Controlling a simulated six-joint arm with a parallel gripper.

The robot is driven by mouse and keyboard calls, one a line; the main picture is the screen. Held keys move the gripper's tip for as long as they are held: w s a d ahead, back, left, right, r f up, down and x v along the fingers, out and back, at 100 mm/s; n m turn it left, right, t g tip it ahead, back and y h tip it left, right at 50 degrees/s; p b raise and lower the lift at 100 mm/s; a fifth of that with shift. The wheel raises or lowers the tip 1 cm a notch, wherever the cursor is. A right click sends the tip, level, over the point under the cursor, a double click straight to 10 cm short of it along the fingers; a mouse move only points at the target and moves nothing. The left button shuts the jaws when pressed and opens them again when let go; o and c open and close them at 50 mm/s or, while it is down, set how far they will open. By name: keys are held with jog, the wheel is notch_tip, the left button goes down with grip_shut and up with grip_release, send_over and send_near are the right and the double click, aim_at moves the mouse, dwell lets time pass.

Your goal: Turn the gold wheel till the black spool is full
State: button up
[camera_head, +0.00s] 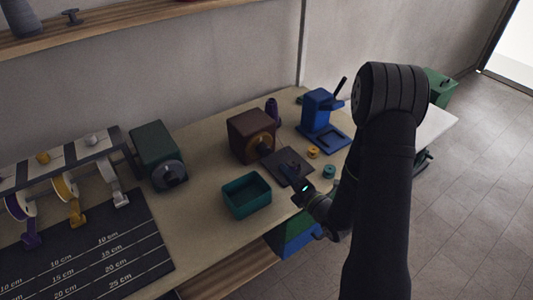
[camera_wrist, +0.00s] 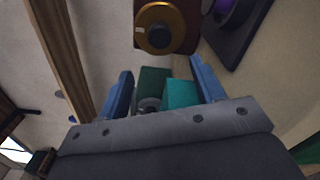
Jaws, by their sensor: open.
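The gold wheel (camera_head: 262,144) is on the front of a brown box (camera_head: 243,127) on the bench; in the wrist view the wheel (camera_wrist: 158,28) faces me, with a small pale mark near its left edge. I cannot make out a black spool for certain. A round purple thing (camera_wrist: 232,12) lies on the dark plate in the wrist view, cut by the frame edge.
A purple cone (camera_head: 272,112) stands behind the brown box. A blue press (camera_head: 319,110), a yellow spool (camera_head: 313,152) and a teal spool (camera_head: 328,171) are to the right. A teal bin (camera_head: 246,207) and a green box (camera_head: 155,146) stand to the left.

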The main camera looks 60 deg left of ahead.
aim_at(267, 153)
jog(key=a, duration=1.2)
jog(key=shift+a, duration=0.25)
jog(key=c, duration=1)
